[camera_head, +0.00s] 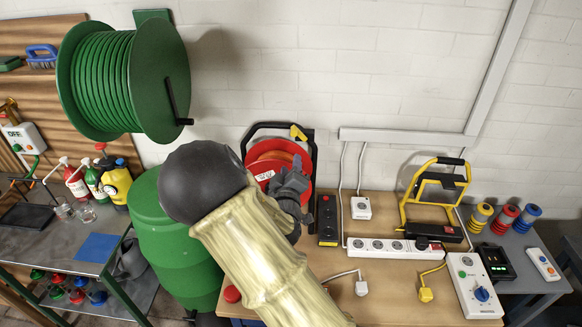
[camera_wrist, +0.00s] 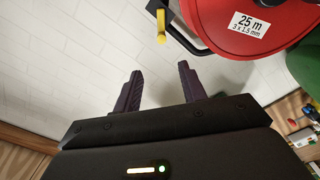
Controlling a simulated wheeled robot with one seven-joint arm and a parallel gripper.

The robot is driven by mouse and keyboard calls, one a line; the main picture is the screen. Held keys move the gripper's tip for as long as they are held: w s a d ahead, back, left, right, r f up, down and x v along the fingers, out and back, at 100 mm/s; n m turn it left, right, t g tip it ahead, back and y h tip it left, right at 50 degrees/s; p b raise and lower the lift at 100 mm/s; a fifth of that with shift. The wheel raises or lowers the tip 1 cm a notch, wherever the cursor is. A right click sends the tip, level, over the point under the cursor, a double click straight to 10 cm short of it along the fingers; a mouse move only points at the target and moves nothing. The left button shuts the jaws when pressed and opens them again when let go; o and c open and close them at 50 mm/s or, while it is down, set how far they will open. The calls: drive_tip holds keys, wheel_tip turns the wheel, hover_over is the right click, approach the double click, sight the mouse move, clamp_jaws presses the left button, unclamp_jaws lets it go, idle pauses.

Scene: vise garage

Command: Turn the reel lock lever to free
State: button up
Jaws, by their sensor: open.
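The red cable reel (camera_head: 257,168) stands in a black frame at the back of the wooden bench, against the white wall. A yellow lever (camera_head: 298,132) sits at the top right of that frame, and I take it as the reel lock lever. In the wrist view the lever (camera_wrist: 161,28) is ahead of my fingertips, roughly in line with the gap between them. My gripper (camera_wrist: 160,72) is open and empty, apart from the lever. The red reel (camera_wrist: 245,25) with its "25 m" label is at upper right there. In the head view my arm hides the reel's lower part.
A large green hose reel (camera_head: 158,80) hangs on the wall at left, above a green barrel (camera_head: 180,250). Right of the reel are a black socket strip (camera_head: 327,220), a white power strip (camera_head: 395,247) and a yellow-framed lamp (camera_head: 437,190).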

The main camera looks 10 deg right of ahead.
drive_tip(key=shift+w, duration=0.1)
drive_tip(key=s+d+f+m+g+y, duration=0.2)
drive_tip(key=s+d+f+m+g, duration=0.25)
drive_tip(key=s+f+g, duration=0.25)
drive_tip(key=s+a+r+m+g+y, duration=0.1)
drive_tip(key=s+g, duration=0.6)
drive_tip(key=s, duration=1.1)
drive_tip(key=shift+s+r+m+g+y, duration=0.15)
drive_tip(key=shift+r+m+g+y, duration=0.25)
drive_tip(key=shift+r+m+y, duration=0.5)
drive_tip(key=shift+f, duration=0.15)
drive_tip(key=shift+c, duration=0.5)
drive_tip(key=shift+a, duration=0.1)
